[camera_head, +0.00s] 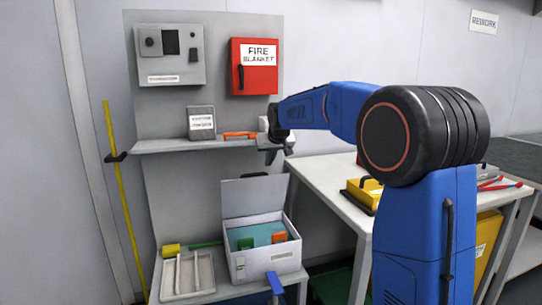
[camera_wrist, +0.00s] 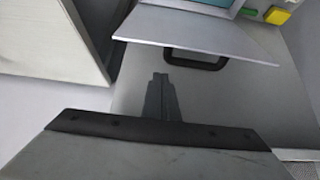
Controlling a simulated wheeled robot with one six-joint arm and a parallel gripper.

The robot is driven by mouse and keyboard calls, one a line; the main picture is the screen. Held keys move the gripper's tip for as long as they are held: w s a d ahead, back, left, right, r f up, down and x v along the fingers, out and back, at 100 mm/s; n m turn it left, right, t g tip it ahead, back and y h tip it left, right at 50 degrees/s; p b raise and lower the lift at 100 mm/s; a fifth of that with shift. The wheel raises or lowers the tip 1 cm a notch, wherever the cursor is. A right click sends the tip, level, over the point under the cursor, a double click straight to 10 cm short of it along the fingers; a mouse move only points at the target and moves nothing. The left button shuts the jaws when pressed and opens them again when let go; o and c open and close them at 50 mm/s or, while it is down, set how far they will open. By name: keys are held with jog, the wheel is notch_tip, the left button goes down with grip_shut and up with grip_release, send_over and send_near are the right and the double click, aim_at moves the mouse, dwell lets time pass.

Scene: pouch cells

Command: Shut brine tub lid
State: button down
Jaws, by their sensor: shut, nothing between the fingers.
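The brine tub (camera_head: 262,264) is a white box on the low bench, holding blue-green liquid with a green piece and an orange piece in it. Its grey lid (camera_head: 253,196) stands raised at the back, open. A black handle shows behind the lid's top edge; the lid (camera_wrist: 200,32) and its handle (camera_wrist: 196,64) also show in the wrist view. My gripper (camera_head: 273,155) is above the lid and a little to its right, apart from it, near the shelf end. In the wrist view my fingers (camera_wrist: 160,78) are together and empty, below the handle in the picture.
A grey shelf (camera_head: 170,146) with an orange-handled tool (camera_head: 240,135) is beside my gripper. A white table (camera_head: 330,180) with a yellow item (camera_head: 366,190) stands at right. A pale tray (camera_head: 187,277) lies left of the tub. Space above the tub is clear.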

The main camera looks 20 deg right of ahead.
aim_at(271, 176)
jog(key=shift+x, duration=1.2)
jog(key=shift+s+f, duration=0.15)
jog(key=shift+s, duration=0.9)
jog(key=shift+s+f, duration=0.4)
jog(key=shift+s, duration=0.5)
